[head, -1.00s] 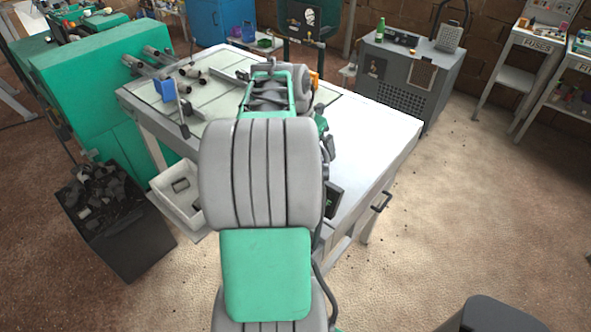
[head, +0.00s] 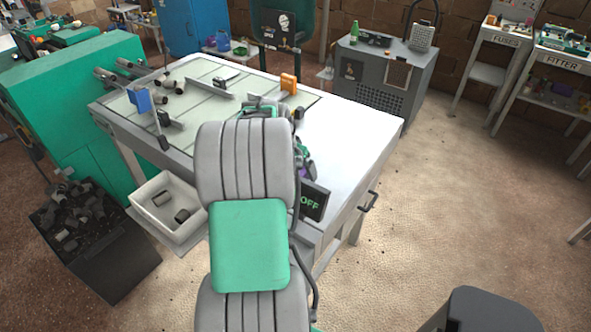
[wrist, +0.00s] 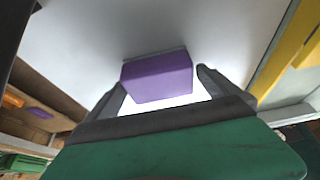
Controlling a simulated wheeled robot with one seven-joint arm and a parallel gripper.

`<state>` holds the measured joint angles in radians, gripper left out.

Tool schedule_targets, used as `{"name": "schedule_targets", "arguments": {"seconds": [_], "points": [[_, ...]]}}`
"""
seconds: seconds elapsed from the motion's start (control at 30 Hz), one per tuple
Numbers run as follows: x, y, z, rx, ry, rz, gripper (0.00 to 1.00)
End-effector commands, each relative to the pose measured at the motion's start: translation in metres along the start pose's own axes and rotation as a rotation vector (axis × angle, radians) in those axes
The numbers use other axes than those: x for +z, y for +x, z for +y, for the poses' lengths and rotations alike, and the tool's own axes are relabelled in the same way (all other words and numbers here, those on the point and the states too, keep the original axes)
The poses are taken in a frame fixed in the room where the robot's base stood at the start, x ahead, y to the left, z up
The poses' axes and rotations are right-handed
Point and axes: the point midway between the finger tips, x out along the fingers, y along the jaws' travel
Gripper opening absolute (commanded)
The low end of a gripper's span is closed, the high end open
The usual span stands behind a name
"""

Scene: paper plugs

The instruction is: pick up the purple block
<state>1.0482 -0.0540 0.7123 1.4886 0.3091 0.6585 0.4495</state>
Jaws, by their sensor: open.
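The purple block (wrist: 157,78) shows in the wrist view against a white surface. My gripper (wrist: 161,80) is open, with one finger to the left of the block and one to its right. I see a gap beside the right finger; whether the left finger touches the block I cannot tell. In the head view my arm hides most of the gripper, and only a small purple patch (head: 303,173) shows beside it, over the right part of the white table (head: 345,125).
On the table stand an orange piece (head: 289,82), a blue piece (head: 140,100), a metal bar (head: 207,88) and several short tubes. A white bin (head: 165,225) with dark pieces sits at the lower left. A dark OFF sign (head: 312,201) is close to my arm.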

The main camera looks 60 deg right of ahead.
Motion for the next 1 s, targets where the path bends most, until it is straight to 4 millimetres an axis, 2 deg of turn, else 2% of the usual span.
{"name": "schedule_targets", "arguments": {"seconds": [0.07, 0.83, 1.0], "points": [[0.0003, 0.0002, 0.0000, 0.000, 0.000, 0.000, 0.99], [0.0001, -0.0005, 0.0000, 0.000, 0.000, 0.000, 0.36], [-0.0005, -0.0016, -0.0002, 0.000, 0.000, 0.000, 0.34]]}}
